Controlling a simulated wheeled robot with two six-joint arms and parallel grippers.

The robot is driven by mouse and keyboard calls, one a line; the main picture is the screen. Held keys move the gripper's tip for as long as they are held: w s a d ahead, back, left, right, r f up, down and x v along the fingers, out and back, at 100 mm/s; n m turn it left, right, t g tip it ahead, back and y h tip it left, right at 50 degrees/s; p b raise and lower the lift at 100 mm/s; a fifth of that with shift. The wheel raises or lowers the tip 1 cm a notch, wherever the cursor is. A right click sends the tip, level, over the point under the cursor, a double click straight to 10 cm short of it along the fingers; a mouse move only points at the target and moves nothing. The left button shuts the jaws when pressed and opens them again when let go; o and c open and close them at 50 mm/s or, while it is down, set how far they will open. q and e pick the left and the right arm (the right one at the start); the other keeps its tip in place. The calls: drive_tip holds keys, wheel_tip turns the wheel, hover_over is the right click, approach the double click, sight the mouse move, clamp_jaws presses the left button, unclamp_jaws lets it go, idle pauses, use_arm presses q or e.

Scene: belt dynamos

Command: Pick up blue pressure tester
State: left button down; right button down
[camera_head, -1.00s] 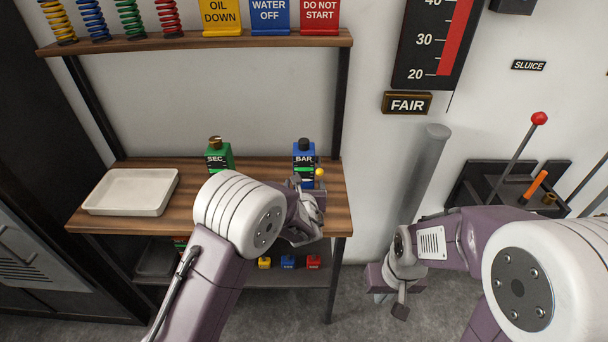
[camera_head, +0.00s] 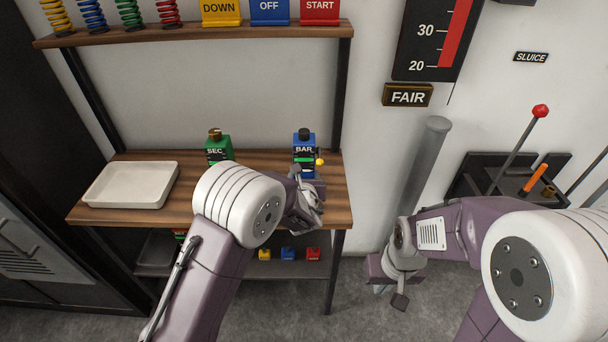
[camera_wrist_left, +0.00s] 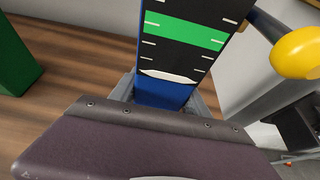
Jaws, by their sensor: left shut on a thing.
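The blue pressure tester (camera_head: 304,141), marked BAR, stands upright at the right end of the wooden shelf, with a black cap and a yellow knob on its right side. In the left wrist view its blue body and black scale with a green band (camera_wrist_left: 180,35) rise from between the fingers. My left gripper (camera_head: 308,178) is shut on its lower part. The gripper hides its base, so I cannot tell whether it touches the shelf. My right gripper (camera_head: 388,290) hangs low, away from the tester, and its opening is unclear.
A green device (camera_head: 218,150) marked SEC stands left of the tester. A white tray (camera_head: 131,186) lies at the shelf's left end. Small coloured blocks (camera_head: 287,254) sit on the lower shelf. A grey post (camera_head: 424,180) and a lever box (camera_head: 478,183) stand to the right.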

sight(304, 166)
use_arm(q)
wheel_tip(304, 166, up, 4)
drive_tip(key=shift+f+p, duration=0.1)
drive_tip(key=shift+p, duration=0.2)
drive_tip(key=s+d+r+p, duration=0.2)
drive_tip(key=s+d+r, duration=0.4)
drive_tip(key=d, duration=0.4)
drive_tip(key=shift+r+p, duration=0.4)
drive_tip(key=shift+r, duration=0.05)
drive_tip(key=w+a+f+b, duration=0.1)
drive_tip(key=a+f+b, duration=0.2)
drive_tip(key=b, duration=0.1)
drive_tip(key=w+a+f+b, duration=0.2)
drive_tip(key=a+f+b, duration=0.1)
drive_tip(key=b, duration=0.2)
drive_tip(key=w+a+f+b, duration=0.2)
drive_tip(key=a+f+b, duration=0.1)
drive_tip(key=b, duration=0.2)
drive_tip(key=shift+w+f, duration=0.2)
drive_tip(key=shift+w+a+f+b, duration=0.25)
drive_tip(key=shift+a+b, duration=0.15)
drive_tip(key=shift+a, duration=0.05)
drive_tip(key=shift+r, duration=0.1)
drive_tip(key=shift+f, duration=0.2)
drive_tip(key=shift+f+b, duration=0.3)
drive_tip(key=shift+b, duration=0.25)
drive_tip(key=shift+f+b, duration=0.15)
drive_tip(key=shift+b, duration=0.15)
